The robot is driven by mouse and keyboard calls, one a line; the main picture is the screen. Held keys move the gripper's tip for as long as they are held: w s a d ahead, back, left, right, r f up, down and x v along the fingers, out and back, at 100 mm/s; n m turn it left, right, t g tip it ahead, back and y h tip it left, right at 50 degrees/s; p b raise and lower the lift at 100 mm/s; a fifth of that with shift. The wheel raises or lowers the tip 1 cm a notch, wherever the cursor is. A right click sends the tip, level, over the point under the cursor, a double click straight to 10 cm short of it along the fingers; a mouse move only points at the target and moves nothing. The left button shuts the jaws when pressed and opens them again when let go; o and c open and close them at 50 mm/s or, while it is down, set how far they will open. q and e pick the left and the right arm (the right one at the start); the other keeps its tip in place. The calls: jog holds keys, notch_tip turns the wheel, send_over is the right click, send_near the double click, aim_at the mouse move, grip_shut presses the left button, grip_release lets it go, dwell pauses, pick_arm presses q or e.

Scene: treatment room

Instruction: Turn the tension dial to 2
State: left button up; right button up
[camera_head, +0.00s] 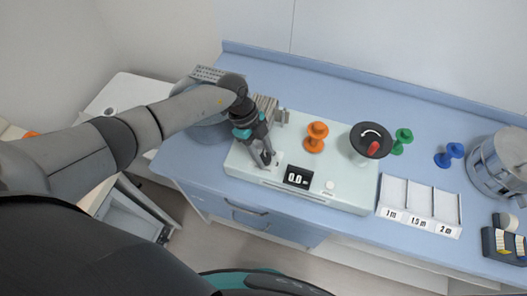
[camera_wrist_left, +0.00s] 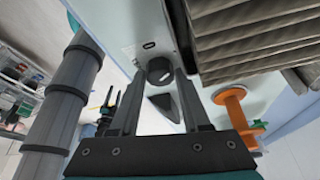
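The tension dial, a dark round knob with a white mark (camera_wrist_left: 160,71), shows between my left fingertips in the left wrist view. In the head view my left gripper (camera_head: 268,158) points down at the front left of a pale machine (camera_head: 345,194) and mostly hides the dial. My left gripper (camera_wrist_left: 160,78) is open, with its two fingers apart on either side of the dial; I cannot tell whether they touch it. I cannot read which number the dial points to.
An orange spool (camera_head: 315,138) and a black wheel with a red handle (camera_head: 370,140) stand on the machine. Green (camera_head: 402,141) and blue (camera_head: 448,156) spools, a labelled three-slot tray (camera_head: 419,208) and a metal drum (camera_head: 500,163) are to the right on the blue counter (camera_head: 330,82).

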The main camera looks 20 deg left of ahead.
pick_arm(q)
grip_shut()
jog(key=shift+w, duration=0.1)
dwell(0.3)
jog(key=m+g+b, duration=0.1)
jog(key=m+b, duration=0.1)
jog(key=m, duration=0.1)
jog(key=m+y+b, duration=0.1)
jog(key=m+b, duration=0.1)
jog(key=shift+w+f+m+g, duration=0.1)
jog(key=shift+w+m+g, duration=0.05)
jog(key=shift+m+g, duration=0.25)
jog(key=m+y+b, duration=0.1)
jog(key=m+b, duration=0.1)
jog(key=m, duration=0.1)
jog(key=shift+d+g, duration=0.15)
jog(key=shift+g, duration=0.25)
jog(key=shift+m+y+b, duration=0.6)
jog(key=shift+m+b, duration=0.3)
jog(key=shift+m, duration=0.5)
jog(key=shift+o, duration=2.3)
grip_release()
